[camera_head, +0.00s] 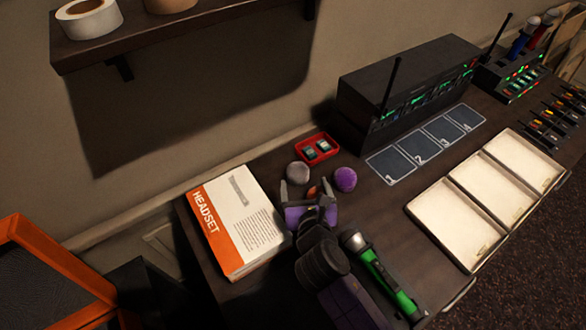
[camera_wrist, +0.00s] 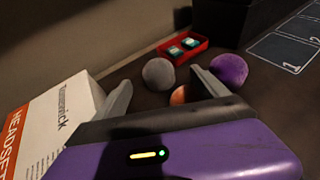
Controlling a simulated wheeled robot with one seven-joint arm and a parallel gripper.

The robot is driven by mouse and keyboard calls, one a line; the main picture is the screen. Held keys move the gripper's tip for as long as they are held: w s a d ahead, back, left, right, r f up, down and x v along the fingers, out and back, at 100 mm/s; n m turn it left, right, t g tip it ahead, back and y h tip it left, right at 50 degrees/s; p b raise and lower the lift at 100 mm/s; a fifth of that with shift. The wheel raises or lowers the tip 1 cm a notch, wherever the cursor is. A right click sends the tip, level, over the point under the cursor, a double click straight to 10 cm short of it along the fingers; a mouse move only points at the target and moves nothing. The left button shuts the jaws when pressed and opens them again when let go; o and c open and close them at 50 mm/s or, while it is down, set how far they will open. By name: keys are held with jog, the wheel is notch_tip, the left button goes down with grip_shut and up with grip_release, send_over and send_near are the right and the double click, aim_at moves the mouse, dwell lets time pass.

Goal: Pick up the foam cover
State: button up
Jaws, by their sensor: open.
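Three round foam covers are on the desk: a grey one (camera_head: 298,173), a purple one (camera_head: 345,179) and an orange one (camera_head: 311,191), mostly hidden by my gripper. In the wrist view the grey cover (camera_wrist: 158,73) is just beyond and between the fingertips. The purple cover (camera_wrist: 228,70) is beyond the right finger. The orange cover (camera_wrist: 180,95) shows partly beside the right finger, behind the gripper body. My gripper (camera_head: 304,188) is open with nothing held. I cannot tell its height above the desk.
A headset box (camera_head: 238,220) lies left of my gripper. A red tray (camera_head: 318,149) with small items is behind the covers. Numbered pads (camera_head: 427,144), white bins (camera_head: 458,223) and a rack unit (camera_head: 410,88) are farther right.

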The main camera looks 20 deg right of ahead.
aim_at(299, 174)
jog(key=x, duration=0.7)
jog(key=shift+a, duration=0.35)
jog(key=c, duration=1.4)
